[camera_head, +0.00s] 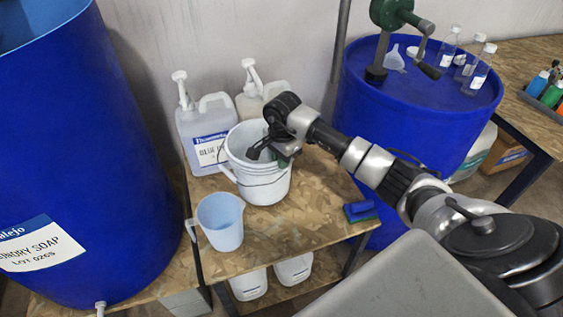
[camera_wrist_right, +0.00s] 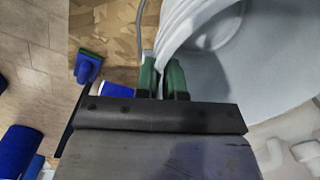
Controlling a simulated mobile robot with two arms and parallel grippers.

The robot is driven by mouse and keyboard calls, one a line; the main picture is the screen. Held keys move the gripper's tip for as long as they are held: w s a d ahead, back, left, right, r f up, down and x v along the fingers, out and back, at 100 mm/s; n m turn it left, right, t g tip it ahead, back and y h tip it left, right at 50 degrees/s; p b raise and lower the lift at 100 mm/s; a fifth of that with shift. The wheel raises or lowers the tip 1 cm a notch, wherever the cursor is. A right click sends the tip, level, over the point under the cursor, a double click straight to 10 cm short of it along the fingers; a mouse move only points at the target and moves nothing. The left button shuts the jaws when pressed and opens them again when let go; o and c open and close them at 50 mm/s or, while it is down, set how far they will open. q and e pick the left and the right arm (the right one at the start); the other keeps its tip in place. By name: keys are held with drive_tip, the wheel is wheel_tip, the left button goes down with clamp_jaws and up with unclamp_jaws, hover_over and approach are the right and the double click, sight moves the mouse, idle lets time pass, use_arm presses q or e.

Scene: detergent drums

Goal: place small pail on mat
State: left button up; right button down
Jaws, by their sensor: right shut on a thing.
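The small pail (camera_head: 256,181) is white with a wire handle and stands upright among the jugs on the wooden table (camera_head: 310,205) in the head view. My right gripper (camera_head: 267,152) reaches over its top from the right. In the wrist view the green-padded fingers of this gripper (camera_wrist_right: 164,80) are shut on the wall of the pail (camera_wrist_right: 185,30) at its rim. The pail's inside is partly hidden by the gripper in the head view. I cannot make out a mat in either view. My left gripper is not in view.
A pale blue measuring jug (camera_head: 221,222) stands close in front of the pail. White pump jugs (camera_head: 204,130) stand behind it. Large blue drums (camera_head: 70,150) flank the table.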

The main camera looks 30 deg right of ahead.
drive_tip(key=shift+f, duration=1)
drive_tip(key=shift+f, duration=0.15)
drive_tip(key=c, duration=1.2)
unclamp_jaws()
drive_tip(key=shift+c, duration=0.2)
